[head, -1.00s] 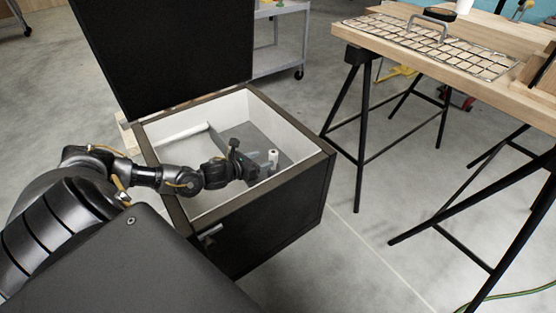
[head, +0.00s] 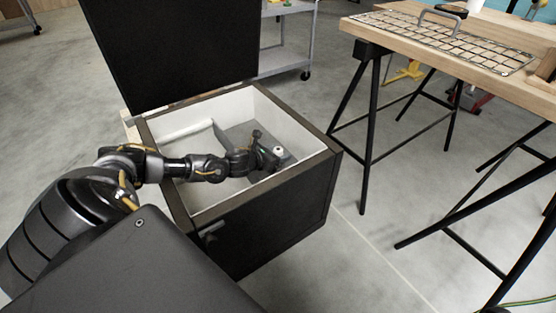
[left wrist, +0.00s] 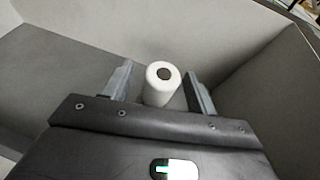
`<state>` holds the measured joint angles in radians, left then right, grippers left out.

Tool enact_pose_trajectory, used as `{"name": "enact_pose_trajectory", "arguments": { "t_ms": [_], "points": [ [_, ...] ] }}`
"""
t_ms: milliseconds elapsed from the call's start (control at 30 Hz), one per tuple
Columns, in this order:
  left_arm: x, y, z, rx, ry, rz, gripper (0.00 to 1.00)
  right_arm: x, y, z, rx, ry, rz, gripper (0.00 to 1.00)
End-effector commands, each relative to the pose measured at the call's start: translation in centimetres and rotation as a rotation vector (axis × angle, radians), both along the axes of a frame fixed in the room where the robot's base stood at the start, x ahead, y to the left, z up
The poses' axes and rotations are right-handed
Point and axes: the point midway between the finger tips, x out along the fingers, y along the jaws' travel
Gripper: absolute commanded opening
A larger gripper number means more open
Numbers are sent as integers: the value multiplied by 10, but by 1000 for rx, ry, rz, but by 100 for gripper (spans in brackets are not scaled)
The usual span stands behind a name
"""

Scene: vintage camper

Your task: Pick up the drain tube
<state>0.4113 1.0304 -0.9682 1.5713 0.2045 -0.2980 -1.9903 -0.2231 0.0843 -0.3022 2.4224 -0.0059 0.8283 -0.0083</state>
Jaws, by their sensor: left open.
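The drain tube is a short white cylinder with a dark round hole in its top. It stands upright in the white-lined box; its top shows in the head view (head: 279,149) and more of it in the left wrist view (left wrist: 160,86). My left gripper (head: 270,158) reaches down into the box from the left. In the left wrist view its two fingers (left wrist: 158,92) are open, one on each side of the tube, with gaps between. The tube's foot is hidden behind the gripper body. My right gripper is not in view.
The box (head: 322,158) has a dark outer shell and a raised black lid (head: 175,50) at its back left. Its walls stand close around my gripper. A wooden worktable (head: 490,65) with a wire rack (head: 440,38) stands at right.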

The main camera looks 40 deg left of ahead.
Motion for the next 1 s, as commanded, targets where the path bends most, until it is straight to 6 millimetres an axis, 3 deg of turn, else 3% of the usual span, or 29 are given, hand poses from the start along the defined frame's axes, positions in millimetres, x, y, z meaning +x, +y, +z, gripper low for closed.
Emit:
{"name": "enact_pose_trajectory", "arguments": {
  "t_ms": [167,433,800,1000],
  "points": [
    [18,-2,-9,-1,0,1,58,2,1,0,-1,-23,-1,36],
    [20,-2,-9,0,2,1,58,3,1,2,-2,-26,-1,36],
    [20,-2,-9,0,2,1,9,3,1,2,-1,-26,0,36],
    [20,-2,-8,0,1,1,9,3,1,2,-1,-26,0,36]
  ]
}}
